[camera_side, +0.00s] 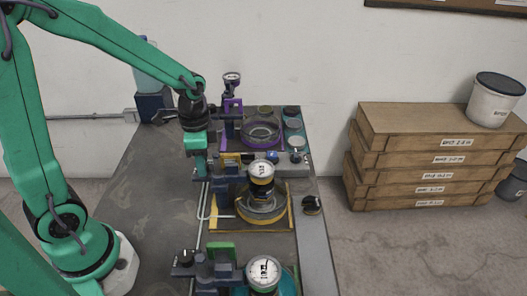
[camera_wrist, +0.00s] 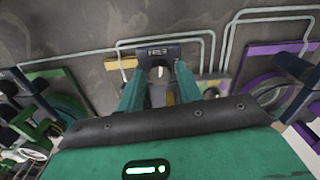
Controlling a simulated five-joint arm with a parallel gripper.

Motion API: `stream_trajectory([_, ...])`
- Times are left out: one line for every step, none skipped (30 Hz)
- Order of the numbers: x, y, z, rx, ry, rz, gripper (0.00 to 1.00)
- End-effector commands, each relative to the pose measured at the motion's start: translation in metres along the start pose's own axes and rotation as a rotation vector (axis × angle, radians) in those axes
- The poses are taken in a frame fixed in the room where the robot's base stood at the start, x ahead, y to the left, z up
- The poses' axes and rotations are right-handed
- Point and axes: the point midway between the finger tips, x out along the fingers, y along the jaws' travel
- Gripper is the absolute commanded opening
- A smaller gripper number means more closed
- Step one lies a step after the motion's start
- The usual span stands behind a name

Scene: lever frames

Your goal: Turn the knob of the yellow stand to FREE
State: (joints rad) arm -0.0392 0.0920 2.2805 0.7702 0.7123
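The yellow stand (camera_side: 284,222) is the middle of three in the side view, with a white-faced gauge on top and a round base on a yellow-edged plate. In the wrist view its knob (camera_wrist: 158,73) shows as a small pale shape in front of a dark block with a small label plate (camera_wrist: 158,52); the lettering is too blurred to read surely. My gripper (camera_wrist: 158,77) is open, with one green finger on each side of the knob. Contact cannot be told. In the side view my gripper (camera_side: 201,170) points down at the stand's left side, and the knob is hidden.
A purple stand (camera_side: 279,141) is behind and a green stand (camera_side: 221,252) is in front. Grey pipe loops (camera_wrist: 168,42) run along the bench beside the stands. The bench (camera_side: 150,215) is bare at left. Wooden boxes (camera_side: 430,165) stand off to the right.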

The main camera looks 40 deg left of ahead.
Motion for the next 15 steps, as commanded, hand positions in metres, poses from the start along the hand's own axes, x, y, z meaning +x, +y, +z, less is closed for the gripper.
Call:
stream_trajectory([-0.003,0.0,-0.001,0.001,0.002,-0.002,0.35])
stream_trajectory([-0.004,0.0,-0.001,0.001,0.003,-0.002,0.35])
stream_trajectory([-0.007,-0.001,-0.001,0.001,0.003,-0.003,0.35])
stream_trajectory([-0.009,-0.001,-0.001,0.001,0.003,-0.003,0.35])
stream_trajectory([-0.012,-0.001,-0.001,0.0,0.003,-0.003,0.35])
stream_trajectory([-0.016,-0.001,-0.001,0.0,0.004,-0.003,0.35])
stream_trajectory([-0.019,-0.001,-0.001,0.0,0.003,-0.003,0.35])
stream_trajectory([-0.023,-0.001,-0.001,0.0,0.004,-0.003,0.35])
stream_trajectory([-0.028,0.0,-0.001,0.0,0.004,-0.003,0.35])
stream_trajectory([-0.032,-0.001,-0.001,0.0,0.004,-0.003,0.35])
stream_trajectory([-0.036,-0.001,-0.001,0.0,0.004,-0.004,0.35])
stream_trajectory([-0.042,-0.001,-0.001,0.0,0.004,-0.004,0.35])
stream_trajectory([-0.046,-0.001,-0.001,-0.001,0.004,-0.004,0.35])
stream_trajectory([-0.05,-0.001,0.0,-0.001,0.003,-0.003,0.35])
stream_trajectory([-0.055,-0.001,0.0,-0.001,0.004,-0.003,0.35])
